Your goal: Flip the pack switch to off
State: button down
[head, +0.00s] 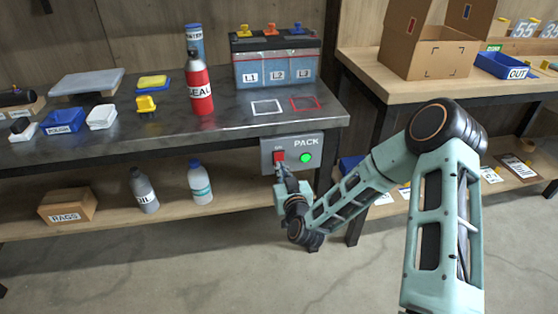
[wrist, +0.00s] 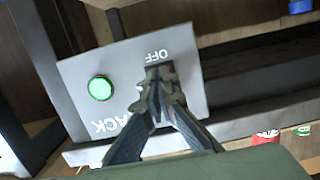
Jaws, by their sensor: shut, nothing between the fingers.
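The PACK panel (head: 267,160) is a grey plate on the front edge of the workbench. It carries a red switch (head: 279,156) and a green lamp (head: 305,158), which is lit. The lamp also shows in the wrist view (wrist: 100,88), where the panel appears upside down with an OFF mark (wrist: 157,56) by the switch. My gripper (head: 282,170) is shut and empty, its fingertips (wrist: 157,78) at the lower part of the switch. The fingers hide most of the switch in the wrist view, so I cannot tell its position or whether they touch it.
A battery pack (head: 275,65) marked L1, L2, L3 with coloured clips stands on the bench (head: 220,118). A red SEAL bottle (head: 199,88) stands left of it. The shelf below holds a RAGS box (head: 68,206) and two bottles. A second table (head: 400,84) stands right.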

jog(key=shift+w, duration=0.15)
jog(key=v, duration=0.7)
dwell(0.7)
dwell(0.5)
